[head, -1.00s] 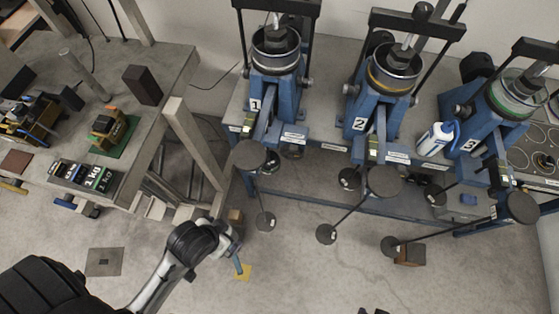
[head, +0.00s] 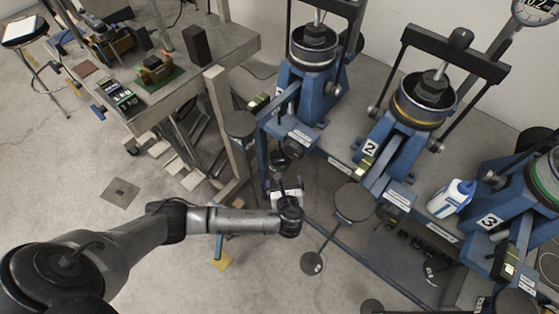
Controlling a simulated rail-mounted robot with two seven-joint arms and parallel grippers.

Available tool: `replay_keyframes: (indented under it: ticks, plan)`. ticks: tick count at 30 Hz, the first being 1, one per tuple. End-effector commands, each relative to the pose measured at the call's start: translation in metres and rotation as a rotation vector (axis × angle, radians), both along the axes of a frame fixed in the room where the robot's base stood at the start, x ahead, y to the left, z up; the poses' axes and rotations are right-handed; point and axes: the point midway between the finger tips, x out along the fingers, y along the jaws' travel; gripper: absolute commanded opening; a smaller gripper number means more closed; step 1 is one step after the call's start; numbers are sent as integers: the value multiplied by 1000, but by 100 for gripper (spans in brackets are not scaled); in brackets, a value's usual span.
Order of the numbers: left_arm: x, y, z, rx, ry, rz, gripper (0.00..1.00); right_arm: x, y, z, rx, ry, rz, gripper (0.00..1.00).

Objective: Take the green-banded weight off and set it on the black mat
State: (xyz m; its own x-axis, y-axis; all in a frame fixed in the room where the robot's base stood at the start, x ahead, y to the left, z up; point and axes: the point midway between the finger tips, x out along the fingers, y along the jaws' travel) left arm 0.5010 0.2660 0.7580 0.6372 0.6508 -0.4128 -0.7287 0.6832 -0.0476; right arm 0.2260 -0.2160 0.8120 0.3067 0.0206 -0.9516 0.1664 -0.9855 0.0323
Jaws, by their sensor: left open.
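I cannot pick out a green-banded weight for certain in the head view. Lever frame 1 (head: 308,75), lever frame 2 (head: 405,125) and lever frame 3 (head: 520,205) are blue; frame 3 has a green ring on its cell, at the right edge. Dark round discs show by frame 1 (head: 240,124) and frame 2 (head: 355,202), with a lower disc (head: 312,263). My left gripper (head: 287,186) is open below frame 1, near a small pale object whose kind is unclear. I see no certain black mat. My right gripper is not in view.
A bench (head: 190,80) at the left carries a green mat (head: 160,79) with a brass-coloured object, and a dark block (head: 196,46).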

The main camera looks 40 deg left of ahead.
Motion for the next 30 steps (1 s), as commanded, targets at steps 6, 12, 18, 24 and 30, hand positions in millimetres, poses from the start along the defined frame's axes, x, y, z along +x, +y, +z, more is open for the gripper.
replay_keyframes:
  ticks: [6, 12, 18, 24, 30]
  plan:
    - [26, 26, -12, 66, 10, -18, 100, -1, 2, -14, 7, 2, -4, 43]
    - [47, 48, -24, 62, 11, -18, 100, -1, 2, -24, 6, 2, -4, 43]
    - [59, 60, -31, 61, 11, -18, 100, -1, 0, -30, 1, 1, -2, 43]
    - [64, 66, -35, 58, 11, -18, 100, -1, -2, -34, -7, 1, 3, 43]
    - [79, 85, -47, 60, 10, -17, 100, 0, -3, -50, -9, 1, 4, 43]
